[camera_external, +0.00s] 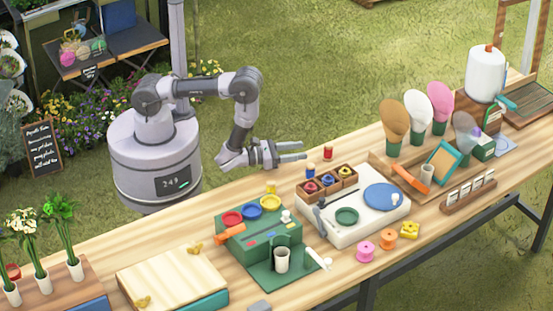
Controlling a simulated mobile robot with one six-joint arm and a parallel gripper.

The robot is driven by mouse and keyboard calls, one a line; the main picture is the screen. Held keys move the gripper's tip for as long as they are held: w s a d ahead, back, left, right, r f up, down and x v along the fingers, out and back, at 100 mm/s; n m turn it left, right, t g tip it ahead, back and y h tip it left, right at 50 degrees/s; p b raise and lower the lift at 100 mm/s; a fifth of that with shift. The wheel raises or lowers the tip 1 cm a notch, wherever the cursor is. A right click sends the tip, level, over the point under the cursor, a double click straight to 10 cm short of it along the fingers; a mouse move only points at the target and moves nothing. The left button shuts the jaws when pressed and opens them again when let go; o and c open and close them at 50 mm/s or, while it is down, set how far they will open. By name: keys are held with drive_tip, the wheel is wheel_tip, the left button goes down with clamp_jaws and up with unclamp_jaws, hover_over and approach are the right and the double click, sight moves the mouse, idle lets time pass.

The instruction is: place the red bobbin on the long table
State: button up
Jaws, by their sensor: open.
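The long table (225,194) is a light wooden bench running from lower left to upper right. A wooden tray (319,197) with several compartments stands on it. A reddish bobbin (310,187) sits in the tray's left compartment, with a dark blue one (328,180) beside it and a yellowish one at the right. A small red cylinder (328,153) stands on the table behind the tray; I cannot tell if it is a bobbin. My gripper (303,151) is open and empty, pointing right, above and behind the tray, just left of the red cylinder in the picture.
Pink (365,251), orange (388,239) and yellow (409,230) spools stand near the front edge. A white machine with a blue disc (384,197) is beside the tray. A green box with coloured dishes (257,238) is left of it. Bare wood shows along the back edge.

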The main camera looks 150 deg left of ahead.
drive_tip(key=shift+s+d, duration=0.15)
drive_tip(key=shift+d, duration=0.15)
wheel_tip(320, 180, up, 18)
drive_tip(key=s+a+n+g+y, duration=0.1)
drive_tip(key=s+n+g+y, duration=0.2)
drive_tip(key=n+g, duration=0.45)
drive_tip(key=s+d+r+n+g+h, duration=0.4)
drive_tip(key=s+d+r+n+g, duration=0.2)
drive_tip(key=d+r+n, duration=0.2)
drive_tip(key=w+d+n+t+h, duration=0.1)
drive_tip(key=d+t+h, duration=0.5)
drive_tip(key=d, duration=0.9)
drive_tip(key=w+d+r+n+t+h, duration=0.1)
drive_tip(key=w+d+t+h, duration=0.2)
drive_tip(key=d, duration=1.2)
drive_tip(key=t+h, duration=0.3)
drive_tip(key=h, duration=0.1)
drive_tip(key=shift+w+n+h, duration=0.15)
drive_tip(key=shift+n+h, duration=0.15)
drive_tip(key=shift+n, duration=0.05)
drive_tip(key=shift+d+t, duration=0.1)
drive_tip(key=shift+t, duration=0.15)
